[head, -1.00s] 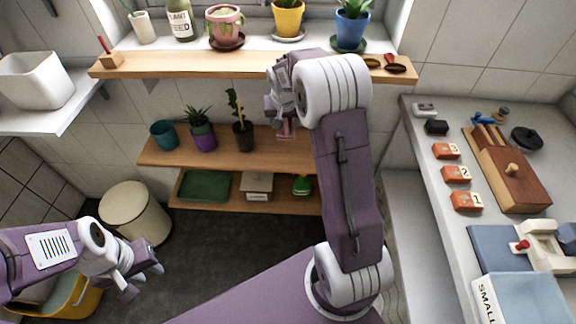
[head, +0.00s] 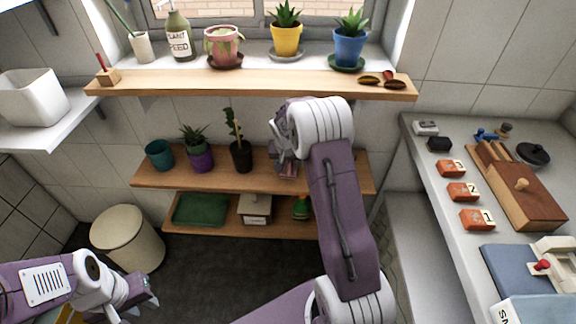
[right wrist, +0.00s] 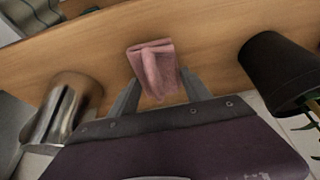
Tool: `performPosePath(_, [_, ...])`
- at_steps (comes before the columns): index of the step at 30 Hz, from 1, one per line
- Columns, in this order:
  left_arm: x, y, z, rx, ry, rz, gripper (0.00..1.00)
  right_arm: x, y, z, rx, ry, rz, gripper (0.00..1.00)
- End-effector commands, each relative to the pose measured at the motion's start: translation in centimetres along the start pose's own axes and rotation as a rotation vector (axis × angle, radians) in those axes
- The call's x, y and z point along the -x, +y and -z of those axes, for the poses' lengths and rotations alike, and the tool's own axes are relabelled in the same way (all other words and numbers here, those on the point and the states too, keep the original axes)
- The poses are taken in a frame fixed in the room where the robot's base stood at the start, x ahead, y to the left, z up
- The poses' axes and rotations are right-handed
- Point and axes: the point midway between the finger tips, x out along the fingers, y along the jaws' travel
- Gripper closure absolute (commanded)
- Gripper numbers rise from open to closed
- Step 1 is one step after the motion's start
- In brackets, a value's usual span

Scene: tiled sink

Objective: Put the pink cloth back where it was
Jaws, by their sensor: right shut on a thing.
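The pink cloth (right wrist: 152,66) is folded and small, held between the fingertips of my right gripper (right wrist: 155,88) in the right wrist view. The gripper is shut on it. The cloth is against or just above the wooden middle shelf (right wrist: 95,45); I cannot tell whether it touches. In the head view my right gripper (head: 286,172) is at the middle shelf, right of the dark pot (head: 241,157), and the cloth is mostly hidden there. My left gripper (head: 142,296) is at the lower left over the floor, its fingers apart and empty.
A shiny metal container (right wrist: 62,112) stands left of the cloth in the wrist view, and a dark pot (right wrist: 275,70) stands right of it. The upper shelf (head: 240,86) lies above my right gripper. A lower shelf (head: 235,225) holds a green tray (head: 200,210).

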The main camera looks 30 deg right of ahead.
Motion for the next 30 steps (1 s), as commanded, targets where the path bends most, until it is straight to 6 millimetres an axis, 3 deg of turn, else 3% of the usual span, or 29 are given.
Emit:
performPosePath(1, [-0.3,0.0,0.0,0.0,0.0,0.0,0.7,-0.7,0.0,-0.3,0.002,-0.001,0.0,0.81])
performPosePath(11, [-0.6,0.0,-0.1,0.0,0.0,0.0,0.7,-1.0,0.0,-0.4,0.001,0.0,0.0,0.81])
performPosePath(12, [-0.6,0.0,-0.1,0.0,0.0,0.0,0.7,-1.0,0.0,-0.4,0.001,0.001,0.001,0.41])
performPosePath(14, [-0.5,0.0,-0.1,0.0,0.0,0.0,0.7,-0.9,0.0,-0.4,0.001,0.001,0.001,0.24])
performPosePath(15, [-0.5,0.0,-0.1,0.0,0.0,0.0,0.7,-0.9,0.0,-0.4,0.001,0.0,0.0,0.22])
performPosePath(24, [-0.3,0.0,0.0,0.0,0.0,0.0,0.7,-0.7,0.0,-0.3,0.001,0.001,0.001,0.22])
performPosePath(30, [0.4,0.0,0.1,0.0,0.0,0.0,0.7,2.2,-0.1,0.0,0.0,0.004,0.002,0.22])
